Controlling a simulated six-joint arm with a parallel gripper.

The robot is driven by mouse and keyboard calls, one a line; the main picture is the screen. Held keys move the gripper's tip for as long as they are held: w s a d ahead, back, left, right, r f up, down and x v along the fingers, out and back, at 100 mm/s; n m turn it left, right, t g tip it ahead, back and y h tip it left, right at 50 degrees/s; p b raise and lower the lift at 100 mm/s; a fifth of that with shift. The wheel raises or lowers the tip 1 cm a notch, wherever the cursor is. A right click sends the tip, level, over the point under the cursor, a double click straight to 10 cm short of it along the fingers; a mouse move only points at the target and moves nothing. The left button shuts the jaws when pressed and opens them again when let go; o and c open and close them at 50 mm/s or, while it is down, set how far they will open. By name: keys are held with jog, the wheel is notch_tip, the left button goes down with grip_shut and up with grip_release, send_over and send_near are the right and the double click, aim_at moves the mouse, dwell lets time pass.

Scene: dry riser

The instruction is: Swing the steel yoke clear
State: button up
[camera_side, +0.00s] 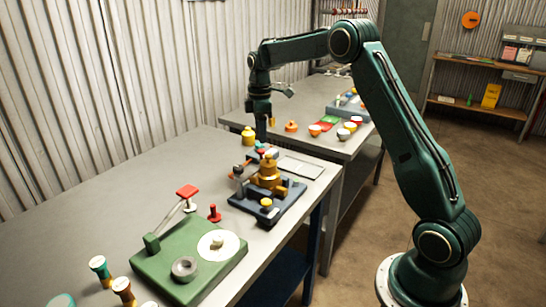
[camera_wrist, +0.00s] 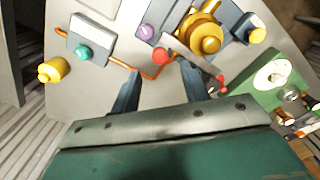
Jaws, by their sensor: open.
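A brass valve body (camera_side: 268,173) stands on a dark blue base plate (camera_side: 238,207) near the table's right edge; the valve also shows at the top of the wrist view (camera_wrist: 203,33). Grey metal parts (camera_wrist: 240,22) flank the brass body; I cannot tell surely which is the steel yoke. My gripper (camera_side: 262,134) points down behind the base plate in the side view. In the wrist view my gripper's fingers (camera_wrist: 158,75) are apart, with nothing clearly held between them.
A grey box with a teal knob (camera_wrist: 82,53) has an orange cable (camera_wrist: 120,63) running towards the base plate. A yellow knob (camera_wrist: 52,69) stands beside it. A green plate (camera_side: 180,262) with a red-topped lever (camera_side: 187,191) lies nearer. Bare table (camera_side: 110,205) lies to the left.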

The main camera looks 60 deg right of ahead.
aim_at(261, 150)
jog(key=shift+f, duration=2.7)
jog(key=shift+c, duration=0.3)
grip_shut()
